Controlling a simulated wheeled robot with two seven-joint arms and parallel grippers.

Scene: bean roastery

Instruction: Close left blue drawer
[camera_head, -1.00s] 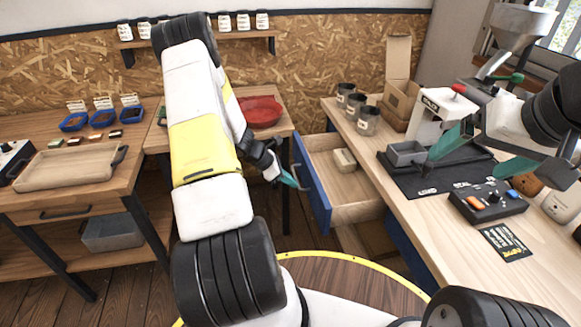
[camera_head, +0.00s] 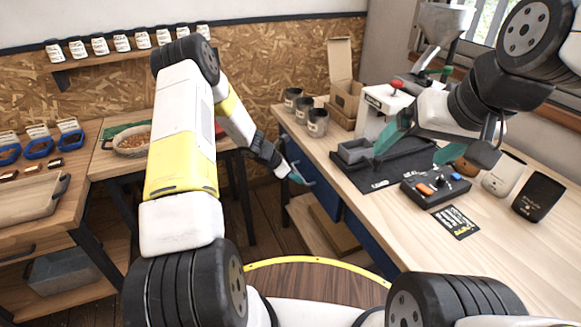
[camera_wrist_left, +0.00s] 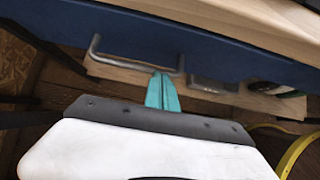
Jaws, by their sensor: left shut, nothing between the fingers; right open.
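The left blue drawer shows its blue front (camera_head: 325,200) under the right-hand workbench in the head view. Its inside is out of sight, and the front looks flush or nearly flush with the bench. In the left wrist view the blue front (camera_wrist_left: 215,55) spans the top, with a grey bar handle (camera_wrist_left: 125,62). My left gripper (camera_head: 297,178) is shut and empty, its teal fingertips (camera_wrist_left: 163,80) at the handle; I cannot tell whether they touch. My right gripper (camera_head: 408,156) is open above the bench, by a grey tray.
The right workbench (camera_head: 480,220) carries a black mat, a grey tray (camera_head: 355,151), a control box (camera_head: 435,187), dark cups (camera_head: 317,122) and a grinder. A side table with a basket (camera_head: 132,143) stands behind my left arm.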

